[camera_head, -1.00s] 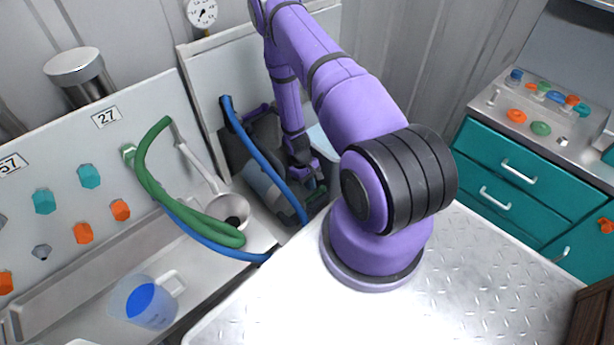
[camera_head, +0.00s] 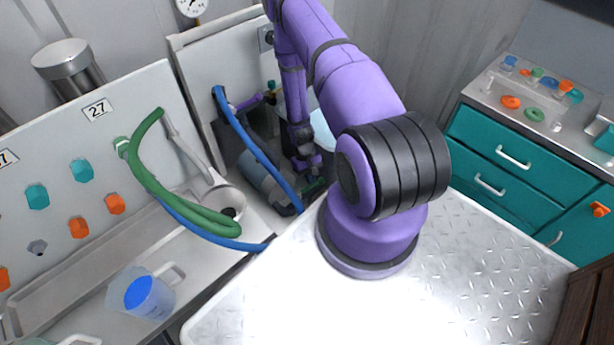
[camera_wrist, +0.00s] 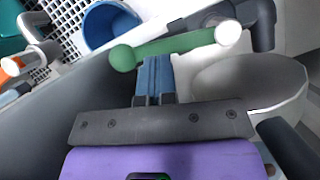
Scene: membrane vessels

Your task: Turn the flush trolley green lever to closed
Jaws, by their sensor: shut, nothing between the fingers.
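In the wrist view, the green lever (camera_wrist: 180,47) is a rounded bar lying nearly across the picture, with a pale round cap at its right end. My gripper (camera_wrist: 154,66) is shut, with its blue-grey fingertips right at the lever's near side around its middle. I cannot tell whether they touch, and nothing is held. In the head view, a small green part (camera_head: 313,188), likely the lever, shows low on the trolley beside the blue hose. My forearm and wrist reach down there and hide much of the trolley and the fingertips.
A blue hose (camera_head: 255,148) runs down in front of the trolley. A blue bucket (camera_wrist: 112,24) stands on white grating beyond the lever. A pale bowl-like part (camera_wrist: 250,80) lies close at right. A green hose (camera_head: 165,190), a funnel cup and a jug (camera_head: 146,293) are at left.

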